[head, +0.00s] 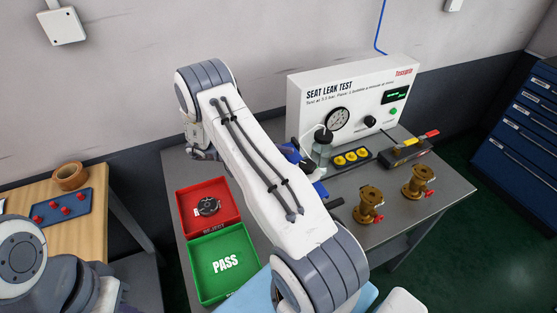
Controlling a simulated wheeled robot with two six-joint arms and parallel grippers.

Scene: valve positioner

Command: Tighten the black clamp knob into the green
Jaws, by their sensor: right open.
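My right arm reaches across the bench and hides much of its middle. My right gripper (321,187) is only partly visible past the arm's right edge, low over the bench and open; I see nothing held in it. Blue parts (291,153) of a fixture show beside the arm, in front of the test panel. The black clamp knob cannot be made out clearly; the arm may cover it, and its green zone cannot be made out either. A black knob (370,121) is on the white seat leak test panel (307,112), right of a round gauge (338,120). My left gripper is out of view.
A red reject tray (232,217) holds a dark round part; a green PASS tray (196,266) is empty. Two brass valves (369,203) (418,181) stand at right. A jar (321,150), a yellow-capped holder (352,158) and a black tool box (405,152) stand before the panel.

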